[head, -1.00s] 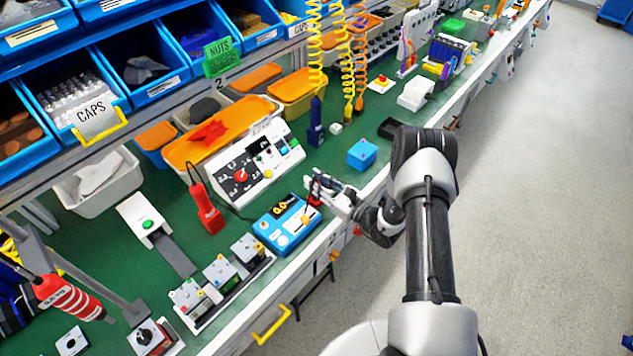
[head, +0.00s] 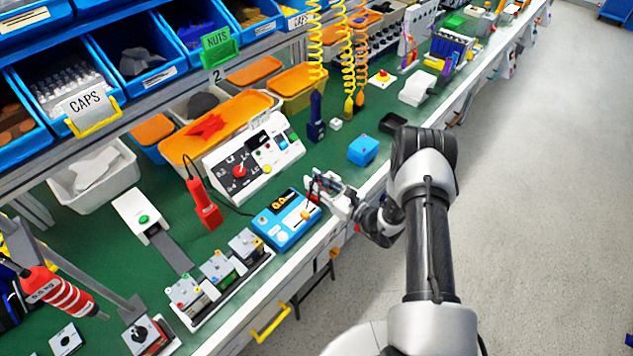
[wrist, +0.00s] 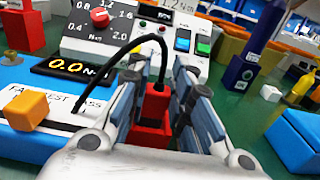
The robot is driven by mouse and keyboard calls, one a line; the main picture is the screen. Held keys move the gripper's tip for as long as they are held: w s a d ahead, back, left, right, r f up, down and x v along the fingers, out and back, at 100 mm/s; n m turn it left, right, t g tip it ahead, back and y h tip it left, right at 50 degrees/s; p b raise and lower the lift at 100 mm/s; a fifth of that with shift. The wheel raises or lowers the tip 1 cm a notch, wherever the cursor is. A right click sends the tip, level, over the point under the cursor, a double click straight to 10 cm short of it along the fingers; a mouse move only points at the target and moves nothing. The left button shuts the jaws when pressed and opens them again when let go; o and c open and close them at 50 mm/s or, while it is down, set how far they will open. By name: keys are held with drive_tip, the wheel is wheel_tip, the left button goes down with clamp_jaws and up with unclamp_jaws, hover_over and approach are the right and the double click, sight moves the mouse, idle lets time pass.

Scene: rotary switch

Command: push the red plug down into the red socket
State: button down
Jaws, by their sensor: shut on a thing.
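My gripper (wrist: 155,110) is shut on the red plug (wrist: 155,103), which stands between the two fingers in the wrist view. A black cable (wrist: 130,45) arches from the plug's top over to the left, toward the blue tester (wrist: 40,140). In the head view my gripper (head: 318,185) is just right of the blue tester (head: 284,226), above the green bench near its front edge. A wider red part (wrist: 148,137) shows below the plug in the wrist view. I cannot tell whether it is the red socket or part of the plug.
A white panel with a red knob (head: 240,171) stands behind the tester. A blue box (head: 362,150) sits to the right, behind my gripper. Small switch modules (head: 220,268) stand at the front left.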

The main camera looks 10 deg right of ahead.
drive_tip(key=shift+f+b, duration=0.3)
drive_tip(key=shift+f, duration=0.1)
drive_tip(key=c, duration=1.3)
unclamp_jaws()
drive_tip(key=shift+r, duration=0.1)
drive_tip(key=shift+c, duration=0.2)
drive_tip(key=v, duration=1.2)
